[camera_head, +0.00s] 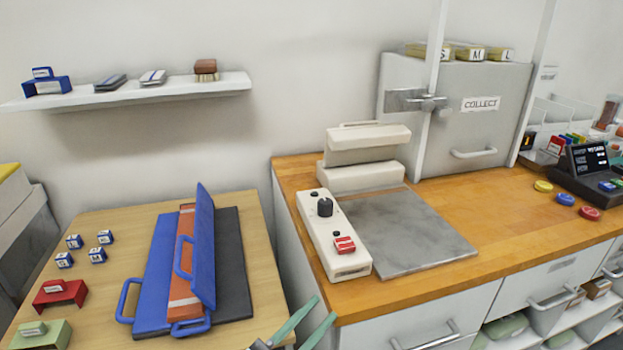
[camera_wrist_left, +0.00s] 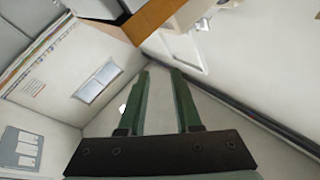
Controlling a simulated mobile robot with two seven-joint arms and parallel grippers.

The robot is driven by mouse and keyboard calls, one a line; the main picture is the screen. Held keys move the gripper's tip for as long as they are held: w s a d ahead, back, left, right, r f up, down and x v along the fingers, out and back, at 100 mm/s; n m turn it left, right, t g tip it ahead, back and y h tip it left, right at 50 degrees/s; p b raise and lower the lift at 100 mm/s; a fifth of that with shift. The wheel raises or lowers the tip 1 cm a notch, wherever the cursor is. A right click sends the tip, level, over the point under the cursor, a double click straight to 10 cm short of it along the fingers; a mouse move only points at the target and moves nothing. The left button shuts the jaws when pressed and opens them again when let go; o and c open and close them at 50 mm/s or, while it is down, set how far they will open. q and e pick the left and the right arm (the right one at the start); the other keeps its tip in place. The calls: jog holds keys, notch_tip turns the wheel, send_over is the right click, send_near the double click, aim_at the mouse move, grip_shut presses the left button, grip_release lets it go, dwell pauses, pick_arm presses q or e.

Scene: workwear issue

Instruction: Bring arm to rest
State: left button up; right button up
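My left gripper (camera_head: 325,306) shows at the bottom edge of the head view, in front of the gap between the light wooden table and the counter. Its two green fingers stand apart with nothing between them. In the left wrist view the same gripper (camera_wrist_left: 160,72) is open and empty, with pale floor or cabinet surface behind it. Most of the left arm is out of view. My right gripper is not in view.
The light table (camera_head: 105,222) holds a blue folding frame (camera_head: 158,270) with an orange insert, and several small blocks. The wooden counter (camera_head: 430,290) carries a white press (camera_head: 335,250) and a grey plate (camera_head: 405,235). A drawer handle (camera_head: 430,340) projects near the gripper.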

pick_arm(q)
jog(key=s+a+f+n+y+b, duration=0.1)
jog(key=a+f+n+y, duration=0.2)
jog(key=f, duration=0.3)
jog(key=s+a+f+n+g+y, duration=0.1)
jog(key=a+f+n+y, duration=0.2)
jog(key=f, duration=0.3)
jog(key=s+a+f+n+y+b, duration=0.1)
jog(key=a+f+n+y, duration=0.25)
jog(key=f, duration=0.25)
jog(key=s+a+f+n+g+y, duration=0.2)
jog(key=s+a+f+g, duration=0.25)
jog(key=s+f, duration=0.6)
jog(key=s+a+r+y+p, duration=0.1)
jog(key=a+r+p, duration=0.2)
jog(key=r+p, duration=0.5)
jog(key=p, duration=0.4)
jog(key=shift+s+a+r, duration=0.15)
jog(key=shift+s+r, duration=0.15)
jog(key=shift+s, duration=0.1)
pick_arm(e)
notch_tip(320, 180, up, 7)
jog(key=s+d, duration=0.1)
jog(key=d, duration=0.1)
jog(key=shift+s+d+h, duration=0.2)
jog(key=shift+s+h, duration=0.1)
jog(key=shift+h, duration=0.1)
